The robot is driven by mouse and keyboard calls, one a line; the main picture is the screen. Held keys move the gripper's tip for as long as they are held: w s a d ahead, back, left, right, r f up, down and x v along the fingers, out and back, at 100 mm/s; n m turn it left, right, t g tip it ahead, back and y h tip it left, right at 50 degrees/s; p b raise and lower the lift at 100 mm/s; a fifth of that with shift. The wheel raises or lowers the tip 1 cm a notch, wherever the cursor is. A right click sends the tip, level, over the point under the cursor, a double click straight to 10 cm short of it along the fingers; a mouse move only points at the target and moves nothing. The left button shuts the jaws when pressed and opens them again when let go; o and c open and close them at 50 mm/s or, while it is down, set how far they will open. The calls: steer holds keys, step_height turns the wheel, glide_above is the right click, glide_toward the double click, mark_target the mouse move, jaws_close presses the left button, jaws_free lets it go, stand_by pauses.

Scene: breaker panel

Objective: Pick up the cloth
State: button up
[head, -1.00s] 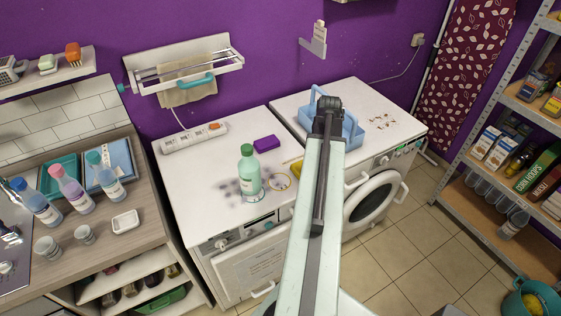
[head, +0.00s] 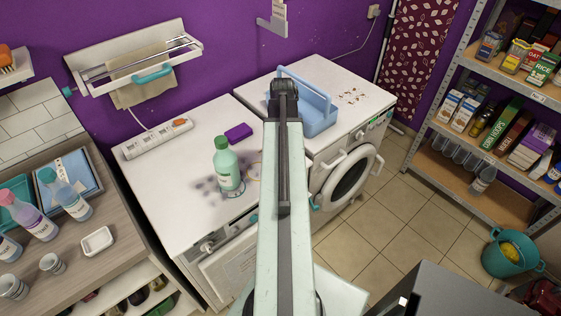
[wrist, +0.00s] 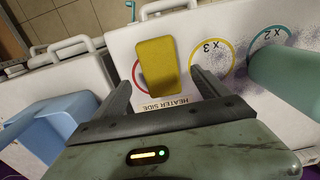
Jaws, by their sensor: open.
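A flat yellow piece (wrist: 157,66), which looks like the folded cloth, lies on the white machine top in the wrist view, partly over a red printed ring. My gripper (wrist: 160,80) is open, with one finger on each side of the yellow piece's near end. Nothing is held, and I cannot tell the height of the fingers above the top. In the head view my arm hides the gripper and the yellow piece. A beige towel (head: 135,93) also hangs on the wall rack (head: 165,52).
A green bottle (head: 227,165) stands on the same top and shows at the right of the wrist view (wrist: 285,75). A blue caddy (head: 318,112) stands on the neighbouring machine. A purple block (head: 238,132) and a power strip (head: 157,137) lie farther back.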

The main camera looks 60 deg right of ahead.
step_height(320, 180, down, 4)
steer(key=b, duration=0.3)
steer(key=shift+f, duration=0.15)
steer(key=shift+r, duration=0.2)
steer(key=c, duration=1.4)
steer(key=shift+c, duration=0.2)
step_height(320, 180, up, 10)
steer(key=p, duration=1)
